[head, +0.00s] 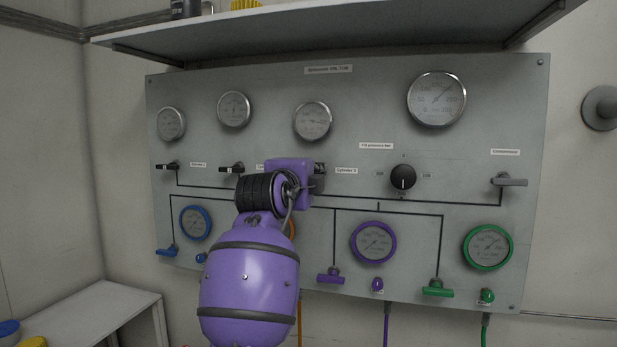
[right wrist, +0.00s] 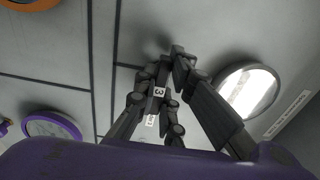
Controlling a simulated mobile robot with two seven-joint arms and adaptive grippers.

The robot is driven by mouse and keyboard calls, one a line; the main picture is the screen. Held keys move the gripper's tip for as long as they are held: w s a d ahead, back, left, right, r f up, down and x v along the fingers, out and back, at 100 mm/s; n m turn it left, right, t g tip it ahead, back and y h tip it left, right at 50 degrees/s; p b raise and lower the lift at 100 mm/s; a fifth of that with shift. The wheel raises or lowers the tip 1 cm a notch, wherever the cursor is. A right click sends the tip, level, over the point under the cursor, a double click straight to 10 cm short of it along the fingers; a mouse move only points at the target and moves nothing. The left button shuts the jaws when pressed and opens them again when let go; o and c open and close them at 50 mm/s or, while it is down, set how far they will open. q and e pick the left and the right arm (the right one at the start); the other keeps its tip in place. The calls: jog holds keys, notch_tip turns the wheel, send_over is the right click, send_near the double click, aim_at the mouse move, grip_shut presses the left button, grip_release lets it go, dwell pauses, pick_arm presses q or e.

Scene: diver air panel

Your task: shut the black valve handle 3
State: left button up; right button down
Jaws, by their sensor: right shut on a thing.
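The black valve handle 3 (right wrist: 159,92) carries a white label with a 3 and sits between the fingers of my right gripper (right wrist: 168,68) in the right wrist view. The fingers are shut on it, close to the grey panel. In the head view my purple right arm covers the handle's place, left of the Cylinder 3 label (head: 346,170). Only a dark bit of gripper or handle shows at the wrist's right edge, and I cannot tell which. The handle's exact angle is hard to read. My left gripper is not in view.
Two other black handles (head: 168,166) (head: 232,168) are on the left of the panel (head: 450,165). A black knob (head: 403,177) and a grey lever (head: 510,181) are on the right. Gauges and coloured valves surround the arm. A shelf (head: 330,35) juts out above.

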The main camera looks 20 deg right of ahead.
dwell(0.5)
jog(key=c, duration=1.8)
grip_release()
jog(key=shift+c, duration=0.2)
jog(key=v, duration=1.2)
